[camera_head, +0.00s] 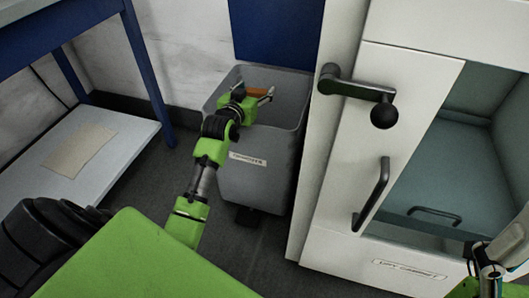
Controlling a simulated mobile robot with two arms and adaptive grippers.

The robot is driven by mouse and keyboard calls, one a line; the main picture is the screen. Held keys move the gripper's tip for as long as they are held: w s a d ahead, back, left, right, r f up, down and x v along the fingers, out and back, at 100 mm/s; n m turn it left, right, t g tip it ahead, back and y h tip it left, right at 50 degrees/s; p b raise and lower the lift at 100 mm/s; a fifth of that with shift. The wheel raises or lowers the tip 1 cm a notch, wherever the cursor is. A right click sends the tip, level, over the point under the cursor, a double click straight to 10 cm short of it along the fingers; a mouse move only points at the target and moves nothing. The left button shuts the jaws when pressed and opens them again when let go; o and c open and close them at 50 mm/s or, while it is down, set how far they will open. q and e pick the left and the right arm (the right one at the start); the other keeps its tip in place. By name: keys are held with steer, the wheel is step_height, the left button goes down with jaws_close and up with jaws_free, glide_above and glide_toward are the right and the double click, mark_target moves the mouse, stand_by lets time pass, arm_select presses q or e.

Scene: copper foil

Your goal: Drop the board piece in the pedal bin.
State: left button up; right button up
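The grey pedal bin (252,182) stands on the dark floor, with its top open and a label on its front. Its black pedal (248,216) shows at the foot. My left gripper (257,91) is over the bin's opening, its fingers spread apart. A small orange-brown piece (258,91), seemingly the board piece, shows between or just beyond the fingers. I cannot tell whether they grip it or it lies lower in the bin. My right gripper (487,262) is at the bottom right corner, partly cut off, and its finger state is unclear.
A dark blue panel (275,30) stands upright behind the bin's opening. A white cabinet (335,225) with a black lever handle (358,90) and a glass front stands close on the right. A blue-framed table (145,75) with a lower shelf (112,160) is on the left.

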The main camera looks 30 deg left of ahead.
arm_select(q)
steer(key=shift+o, duration=0.3)
steer(key=shift+s, duration=0.15)
steer(key=v, duration=1.1)
steer(key=shift+s+r, duration=0.15)
steer(key=shift+s, duration=0.2)
steer(key=shift+d, duration=0.1)
